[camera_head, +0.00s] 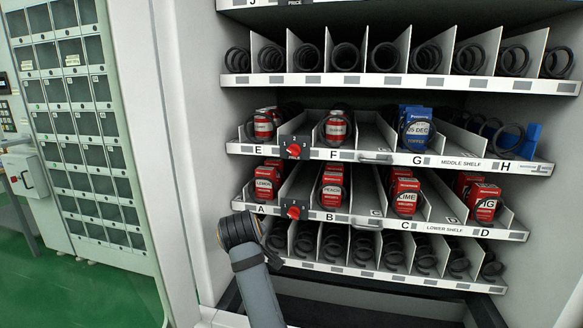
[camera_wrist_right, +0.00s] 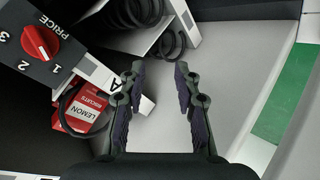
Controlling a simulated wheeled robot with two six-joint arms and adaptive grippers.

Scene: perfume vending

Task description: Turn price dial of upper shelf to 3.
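The upper shelf is cut off by the top edge of the head view; only the lower edge of its black price plate (camera_head: 294,2) shows, and its dial is out of view. The middle shelf's red dial (camera_head: 294,151) and the lower shelf's red dial (camera_head: 293,212) sit on black plates. My right gripper (camera_wrist_right: 160,75) is open and empty, near shelf label A. Its fingers are not distinguishable in the head view. My left gripper is not in view.
Red boxes, including a lemon box (camera_head: 265,183), and blue boxes (camera_head: 417,126) stand in the shelf lanes. Black coils (camera_head: 345,57) fill the row above. A grey arm link of mine stands before the machine's lower left. The white cabinet wall (camera_head: 185,120) borders the left side.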

